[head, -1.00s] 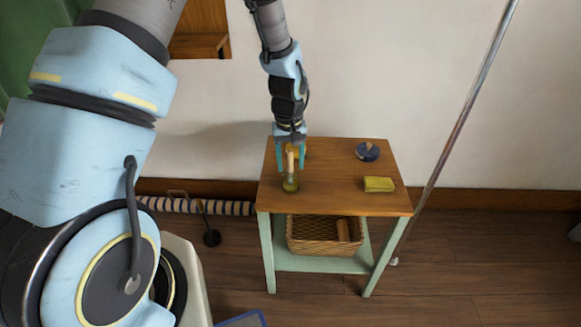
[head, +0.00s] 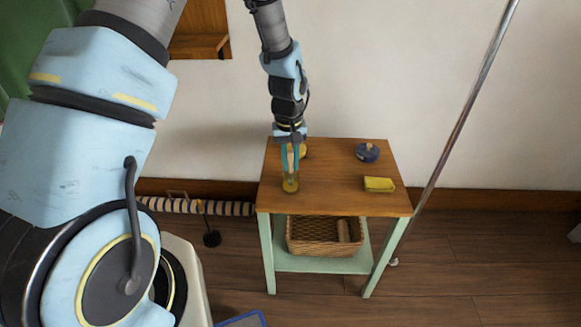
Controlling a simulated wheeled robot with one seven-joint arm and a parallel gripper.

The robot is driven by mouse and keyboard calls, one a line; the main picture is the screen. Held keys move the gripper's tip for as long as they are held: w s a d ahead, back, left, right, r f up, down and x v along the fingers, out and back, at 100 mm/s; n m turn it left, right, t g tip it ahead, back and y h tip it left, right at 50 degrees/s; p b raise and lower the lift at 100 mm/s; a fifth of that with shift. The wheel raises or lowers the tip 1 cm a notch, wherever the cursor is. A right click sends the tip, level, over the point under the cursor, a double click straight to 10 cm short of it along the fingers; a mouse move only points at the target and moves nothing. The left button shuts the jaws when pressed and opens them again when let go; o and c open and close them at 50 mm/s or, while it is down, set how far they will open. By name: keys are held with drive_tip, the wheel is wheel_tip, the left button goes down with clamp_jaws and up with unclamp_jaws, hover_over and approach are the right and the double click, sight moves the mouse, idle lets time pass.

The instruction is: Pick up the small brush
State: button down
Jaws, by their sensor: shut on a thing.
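The small brush (head: 290,186) stands upright near the left side of the wooden tabletop (head: 335,190), its olive-coloured head down and its pale handle up. My gripper (head: 290,172) points down from above and is shut on the brush's handle, with one teal finger on each side. The fingers hide most of the handle. The head appears to be at the tabletop; I cannot tell whether it touches.
A yellowish thing (head: 301,150) is partly hidden just behind my gripper. A dark blue round thing with a knob (head: 367,152) and a yellow-green block (head: 379,184) are on the right. A wicker basket (head: 318,247) sits on the lower shelf. A slanted metal pole (head: 465,125) stands to the right.

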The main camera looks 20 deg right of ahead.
wheel_tip(320, 180, up, 9)
drive_tip(key=shift+r+b, duration=0.2)
drive_tip(key=shift+b, duration=0.5)
drive_tip(key=shift+w+d+f+g+y+b, duration=0.15)
drive_tip(key=shift+w+f+g, duration=0.15)
drive_tip(key=shift+f, duration=1.05)
drive_tip(key=shift+w+d+f+g+y+b, duration=0.1)
drive_tip(key=shift+w+f+g+y, duration=0.2)
drive_tip(key=shift+f, duration=1.1)
drive_tip(key=shift+w+d+f+g+y+b, duration=0.15)
drive_tip(key=shift+f+g, duration=0.25)
drive_tip(key=shift+f, duration=0.95)
drive_tip(key=shift+a+f, duration=0.15)
drive_tip(key=shift+f, duration=0.45)
drive_tip(key=s+p+v, duration=0.1)
drive_tip(key=p+v, duration=0.4)
drive_tip(key=v, duration=0.2)
drive_tip(key=shift+s+a, duration=0.15)
drive_tip(key=shift+a, duration=0.05)
drive_tip(key=shift+r, duration=0.1)
